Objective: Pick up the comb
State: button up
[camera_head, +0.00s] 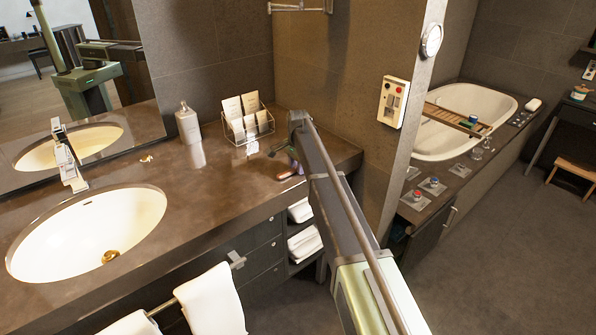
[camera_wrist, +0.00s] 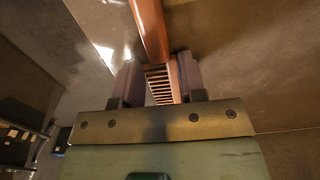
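The comb (camera_wrist: 151,32) is orange-brown, with a row of teeth showing between my fingers in the wrist view. Its smooth part runs up to the top edge of that view. My gripper (camera_wrist: 160,76) has its two dark fingers apart, one on each side of the toothed part. I cannot tell whether the fingers touch the comb; its near end is hidden behind the palm. In the head view my gripper (camera_head: 297,122) points down at the right end of the brown counter. A small reddish item (camera_head: 286,174) shows beside it there; I cannot tell if this is the comb.
The counter (camera_head: 205,190) has clear room between the sink (camera_head: 92,232) and my arm. A wire rack with cards (camera_head: 247,122) and a soap dispenser (camera_head: 188,122) stand at the back. A wall (camera_head: 320,85) rises close to my arm. Towels (camera_head: 212,300) hang in front.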

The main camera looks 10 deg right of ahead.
jog(key=c, duration=0.3)
notch_tip(320, 180, up, 20)
jog(key=p, duration=2)
